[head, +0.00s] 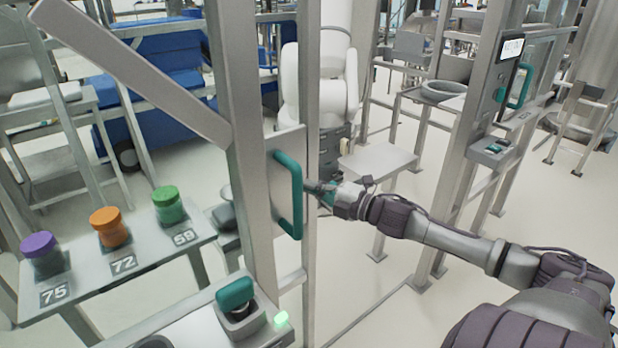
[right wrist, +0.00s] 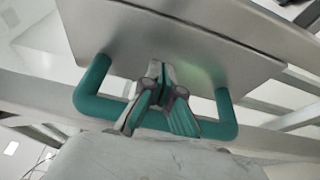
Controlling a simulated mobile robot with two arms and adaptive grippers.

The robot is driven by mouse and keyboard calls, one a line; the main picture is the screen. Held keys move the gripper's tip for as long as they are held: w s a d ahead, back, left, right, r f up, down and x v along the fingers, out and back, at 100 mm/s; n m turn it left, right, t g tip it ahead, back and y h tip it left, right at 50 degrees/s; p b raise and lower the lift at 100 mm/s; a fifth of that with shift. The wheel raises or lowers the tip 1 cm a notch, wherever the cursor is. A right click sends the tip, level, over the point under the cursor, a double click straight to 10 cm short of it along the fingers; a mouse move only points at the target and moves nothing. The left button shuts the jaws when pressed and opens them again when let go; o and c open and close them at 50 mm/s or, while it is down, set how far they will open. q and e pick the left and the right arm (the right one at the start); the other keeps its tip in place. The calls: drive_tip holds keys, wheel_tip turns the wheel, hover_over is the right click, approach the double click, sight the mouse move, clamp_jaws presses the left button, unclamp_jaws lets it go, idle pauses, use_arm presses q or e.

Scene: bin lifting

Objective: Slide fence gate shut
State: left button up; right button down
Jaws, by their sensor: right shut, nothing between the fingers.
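The fence gate (head: 306,262) is a grey metal frame beside the thick left post. Its upright teal D-shaped handle (head: 289,195) sits on a grey plate, and the handle (right wrist: 90,95) also shows in the right wrist view. My right gripper (head: 320,188) is at the handle's right side in the head view. In the right wrist view the gripper (right wrist: 160,78) is shut, with its fingers crossing in front of the middle of the handle bar and their tips over the plate. I cannot tell whether they touch the bar. My left gripper is not in view.
A right post (head: 470,130) stands across the opening, with a panel and another teal handle (head: 520,86). A small bench (head: 378,162) stands behind. At left, a shelf (head: 130,262) holds purple, orange and green-lidded jars. A teal-topped device (head: 236,296) stands in front.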

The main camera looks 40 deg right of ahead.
sight(310, 176)
drive_tip(key=x, duration=0.4)
drive_tip(key=shift+w+d+r, duration=0.1)
drive_tip(key=shift+w+d+p, duration=0.15)
drive_tip(key=shift+w+p, duration=0.1)
drive_tip(key=shift+p, duration=0.1)
drive_tip(key=shift+s+d+p, duration=0.15)
drive_tip(key=shift+d+p, duration=0.25)
drive_tip(key=shift+d, duration=0.8)
drive_tip(key=shift+s+d, duration=0.1)
drive_tip(key=shift+d, duration=0.45)
